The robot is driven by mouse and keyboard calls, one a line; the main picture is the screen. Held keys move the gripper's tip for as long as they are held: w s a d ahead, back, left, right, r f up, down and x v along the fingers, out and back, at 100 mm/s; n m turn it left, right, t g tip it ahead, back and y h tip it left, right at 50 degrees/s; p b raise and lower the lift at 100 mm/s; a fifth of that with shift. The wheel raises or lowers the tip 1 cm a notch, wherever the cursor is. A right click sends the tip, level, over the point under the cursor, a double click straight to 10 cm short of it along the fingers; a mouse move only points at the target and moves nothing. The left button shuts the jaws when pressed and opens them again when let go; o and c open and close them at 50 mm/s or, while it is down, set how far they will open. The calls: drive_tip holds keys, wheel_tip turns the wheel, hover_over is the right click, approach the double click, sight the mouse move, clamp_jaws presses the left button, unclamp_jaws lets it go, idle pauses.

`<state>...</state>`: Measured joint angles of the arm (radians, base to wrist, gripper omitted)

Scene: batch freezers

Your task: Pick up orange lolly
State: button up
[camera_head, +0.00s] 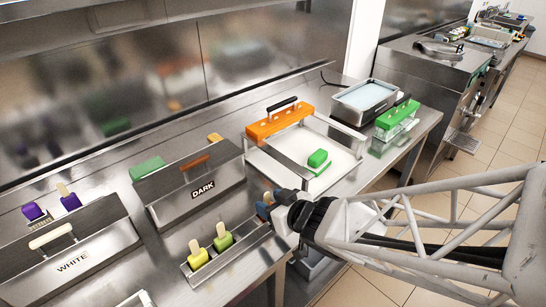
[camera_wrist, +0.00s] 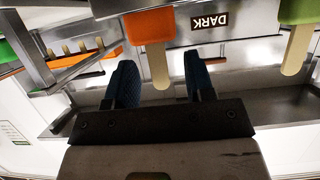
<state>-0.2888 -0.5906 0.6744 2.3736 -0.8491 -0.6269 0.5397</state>
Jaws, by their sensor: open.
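In the wrist view the orange lolly (camera_wrist: 150,25) shows at the top, with its pale wooden stick pointing down. My gripper (camera_wrist: 160,72) is open, with its two blue fingers on either side of the stick. The stick's end lies between the fingers, and I see a gap on both sides. In the head view my gripper (camera_head: 267,204) is at the right end of the small metal tray (camera_head: 246,252). The orange lolly is largely hidden there by my gripper.
A yellow lolly (camera_head: 197,256) and a green lolly (camera_head: 223,238) stand in the tray. The DARK container (camera_head: 200,196) is behind it and the WHITE container (camera_head: 72,262) at left. A clear-sided bath with an orange mould bar (camera_head: 278,124) stands behind my gripper.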

sight(268, 200)
drive_tip(key=shift+x, duration=2)
drive_tip(key=shift+w, duration=0.1)
drive_tip(key=c, duration=0.5)
drive_tip(key=shift+r, duration=0.1)
drive_tip(key=shift+c, duration=0.2)
drive_tip(key=shift+r, duration=1.65)
drive_tip(key=s+d, duration=0.3)
drive_tip(key=s, duration=0.4)
drive_tip(key=s+d+r, duration=0.1)
drive_tip(key=s+d, duration=0.3)
drive_tip(key=s, duration=0.3)
drive_tip(key=shift+s+r, duration=0.15)
drive_tip(key=shift+r, duration=0.15)
